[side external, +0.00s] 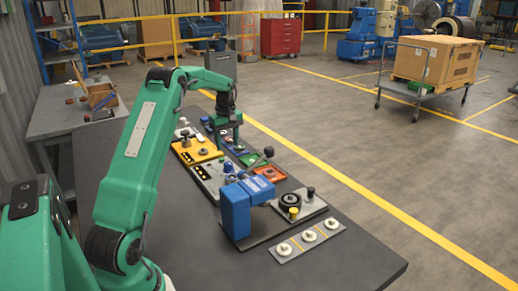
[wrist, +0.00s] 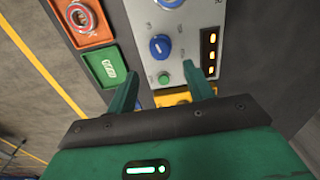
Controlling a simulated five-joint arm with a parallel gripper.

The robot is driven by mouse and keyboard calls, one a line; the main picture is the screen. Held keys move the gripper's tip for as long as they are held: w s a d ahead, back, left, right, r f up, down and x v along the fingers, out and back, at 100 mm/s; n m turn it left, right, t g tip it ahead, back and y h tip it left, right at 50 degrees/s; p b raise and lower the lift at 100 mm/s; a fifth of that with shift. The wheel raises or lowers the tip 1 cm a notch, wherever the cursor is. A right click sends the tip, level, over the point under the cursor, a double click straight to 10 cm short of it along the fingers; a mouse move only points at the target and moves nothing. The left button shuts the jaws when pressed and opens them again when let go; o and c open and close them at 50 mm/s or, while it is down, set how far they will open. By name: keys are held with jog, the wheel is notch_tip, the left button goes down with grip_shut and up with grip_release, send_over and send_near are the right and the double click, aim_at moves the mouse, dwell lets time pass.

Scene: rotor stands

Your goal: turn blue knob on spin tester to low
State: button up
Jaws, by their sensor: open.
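The spin tester is a pale grey panel (wrist: 190,22) with a blue knob (wrist: 160,45) on its face. A small white mark shows on the knob, and the lettering around it is too small to read. A green button (wrist: 164,79) and a column of amber lights (wrist: 211,52) are on the same panel. My gripper (wrist: 162,72) is open and empty in the wrist view. Its two green fingers are spread, with the knob beyond their tips and apart from them. In the side view my gripper (side external: 227,143) hangs over the far part of the bench, among several panels.
A green tray (wrist: 108,68) and an orange tray (wrist: 85,22) lie beside the panel. A yellow unit (side external: 196,151) is close to my gripper. A blue machine (side external: 236,208) and a plate with white pieces (side external: 308,237) stand nearer. The bench's right front (side external: 370,262) is clear.

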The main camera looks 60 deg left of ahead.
aim_at(228, 163)
jog(key=shift+a+f, duration=0.15)
jog(key=shift+a, duration=0.05)
jog(key=shift+f, duration=0.1)
jog(key=shift+f, duration=3.8)
jog(key=c, duration=1)
